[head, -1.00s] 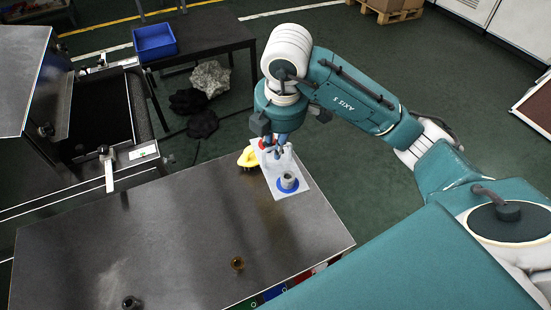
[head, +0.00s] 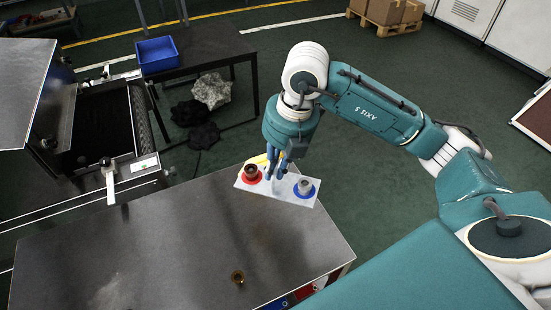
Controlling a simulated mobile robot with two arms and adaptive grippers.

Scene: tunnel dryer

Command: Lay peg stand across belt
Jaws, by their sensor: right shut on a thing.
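The peg stand is a pale flat plate (head: 276,188) with a red ring (head: 251,174) holding a brown piece at its left end and a blue ring (head: 304,188) with a grey piece at its right end. My right gripper (head: 276,172) is shut on the stand between the two rings, over the far right part of the steel table (head: 150,235). Whether the stand touches the table is hard to tell. The dark belt (head: 102,125) lies in the dryer frame at the left, apart from the stand. My left gripper is not in view.
A yellow thing (head: 256,160) shows partly behind the stand. A clamp with a pale handle (head: 107,178) sits by the belt's near end. A blue bin (head: 156,54) stands on a dark table behind.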

